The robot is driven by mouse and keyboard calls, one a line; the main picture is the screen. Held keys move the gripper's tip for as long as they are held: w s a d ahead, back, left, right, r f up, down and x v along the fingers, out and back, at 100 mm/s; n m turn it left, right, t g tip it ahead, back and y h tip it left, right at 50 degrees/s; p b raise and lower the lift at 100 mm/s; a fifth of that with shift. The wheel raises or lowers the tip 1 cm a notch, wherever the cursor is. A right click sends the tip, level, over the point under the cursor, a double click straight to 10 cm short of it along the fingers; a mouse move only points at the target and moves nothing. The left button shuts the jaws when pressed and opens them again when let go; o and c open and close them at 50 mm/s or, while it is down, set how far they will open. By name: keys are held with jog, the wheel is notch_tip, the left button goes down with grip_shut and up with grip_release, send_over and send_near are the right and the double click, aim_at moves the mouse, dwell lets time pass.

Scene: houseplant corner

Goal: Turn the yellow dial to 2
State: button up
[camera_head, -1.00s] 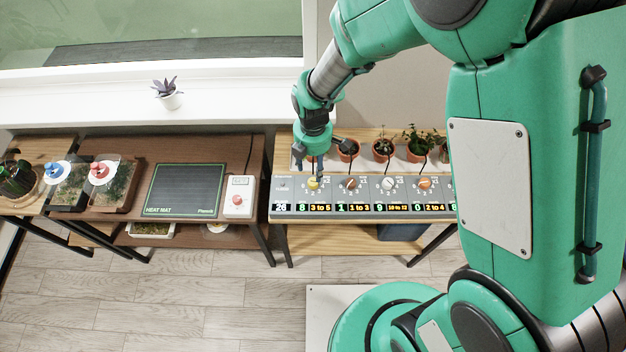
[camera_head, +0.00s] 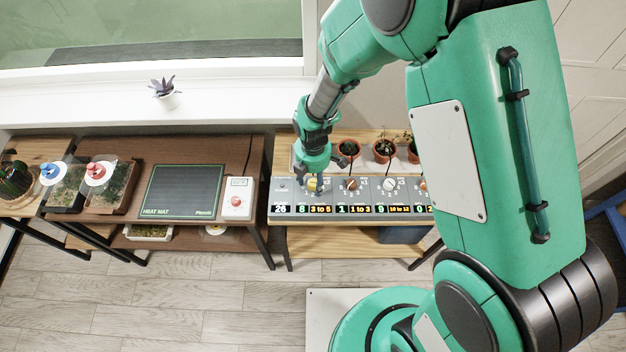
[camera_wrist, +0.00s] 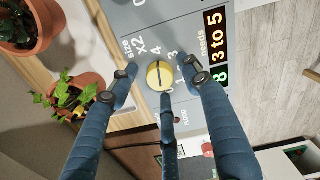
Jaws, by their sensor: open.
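The yellow dial (camera_head: 312,184) is at the left end of the grey control panel (camera_head: 292,196). In the wrist view the yellow dial (camera_wrist: 160,75) is round with a dark line across it, and printed numbers stand around it; 4, 3 and 1 can be made out. The dial's exact setting is too small to tell. A display (camera_wrist: 217,50) beside it reads 8 and "needs 3 to 5". My gripper (camera_head: 311,180) is above the dial. In the wrist view its fingers (camera_wrist: 160,80) are spread around the dial, apart from each other, with nothing held.
A heat mat (camera_head: 183,190) and a box with a red knob (camera_head: 237,199) are on the table to the left.

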jog(key=c, duration=1.2)
jog(key=shift+o, duration=0.2)
jog(key=shift+m, duration=0.4)
jog(key=m+p, duration=0.1)
jog(key=m, duration=0.1)
jog(key=shift+r+m+p, duration=0.1)
jog(key=shift+m+p, duration=0.2)
jog(key=shift+p, duration=0.1)
jog(key=m+p, duration=0.1)
jog(key=m, duration=0.3)
jog(key=shift+m+p, duration=0.3)
jog(key=shift+p, duration=0.1)
jog(key=m+p, duration=0.1)
jog(key=m, duration=0.3)
jog(key=shift+m+p, duration=0.55)
jog(key=shift+m, duration=1.35)
